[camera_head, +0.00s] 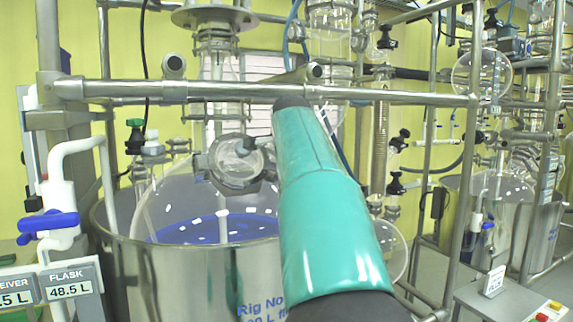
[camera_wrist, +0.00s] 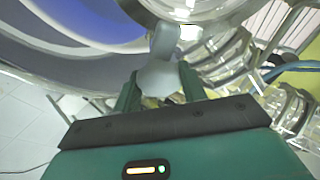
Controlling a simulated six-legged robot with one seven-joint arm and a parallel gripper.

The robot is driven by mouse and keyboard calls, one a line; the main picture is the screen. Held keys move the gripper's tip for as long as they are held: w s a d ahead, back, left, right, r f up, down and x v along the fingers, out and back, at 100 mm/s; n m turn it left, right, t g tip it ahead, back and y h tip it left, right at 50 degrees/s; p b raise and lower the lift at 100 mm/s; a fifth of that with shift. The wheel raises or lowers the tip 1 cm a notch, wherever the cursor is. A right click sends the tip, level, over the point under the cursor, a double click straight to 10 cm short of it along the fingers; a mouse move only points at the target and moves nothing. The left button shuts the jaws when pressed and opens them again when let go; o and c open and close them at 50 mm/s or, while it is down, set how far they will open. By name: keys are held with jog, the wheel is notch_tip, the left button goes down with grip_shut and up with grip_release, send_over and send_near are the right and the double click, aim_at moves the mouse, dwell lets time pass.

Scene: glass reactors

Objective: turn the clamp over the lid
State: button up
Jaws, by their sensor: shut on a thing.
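In the wrist view my gripper (camera_wrist: 158,82) has its two green fingers on either side of a pale grey clamp (camera_wrist: 164,45) and is shut on it. The clamp stands up from between the fingers towards the rim of the lid (camera_wrist: 205,12) at the top of the picture. In the head view the round glass lid (camera_head: 236,158) sits in a dark ring on the shoulder of the large glass flask (camera_head: 165,208). My teal arm covers the area right of the lid, so the gripper and its hold are hidden there.
A metal bar (camera_head: 385,98) crosses at the upper front, close to my arm. The flask sits in a steel vessel (camera_head: 180,275). A white pipe with a blue valve (camera_head: 48,222) stands at left. Glassware and frame posts crowd the right.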

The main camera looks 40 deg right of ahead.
jog(key=shift+m+g, duration=0.3)
jog(key=shift+m, duration=0.2)
jog(key=o, duration=1)
jog(key=shift+c, duration=0.2)
jog(key=v, duration=1.3)
jog(key=shift+s+a, duration=0.2)
jog(key=shift+s, duration=0.15)
jog(key=shift+r, duration=0.1)
